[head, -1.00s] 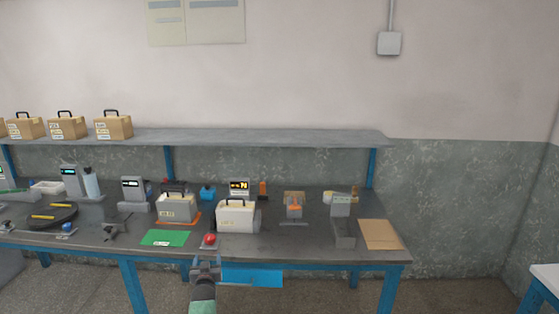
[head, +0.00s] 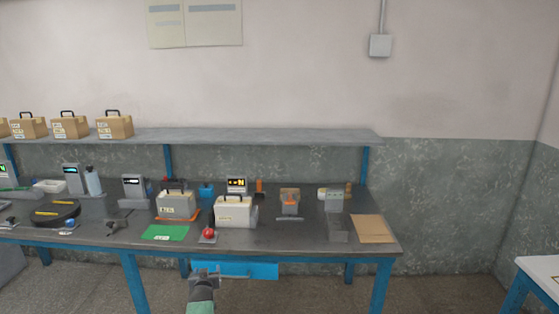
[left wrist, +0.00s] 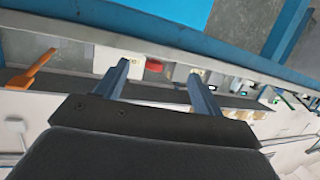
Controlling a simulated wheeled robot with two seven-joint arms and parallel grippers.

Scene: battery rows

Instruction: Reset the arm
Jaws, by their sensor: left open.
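My left gripper (head: 205,269) is in front of the bench's front edge, below the tabletop, beside a blue panel (head: 250,270). In the left wrist view its two fingers (left wrist: 158,80) are spread apart with nothing held between them. The bench's blue edge (left wrist: 170,42) crosses that view beyond the fingertips. My right gripper does not show in either view.
The dark workbench (head: 290,240) holds a white battery case (head: 235,212), a second case (head: 175,204) on an orange base, a red button (head: 208,233), a green mat (head: 165,232) and a brown board (head: 372,229). A white table (head: 540,270) stands at right.

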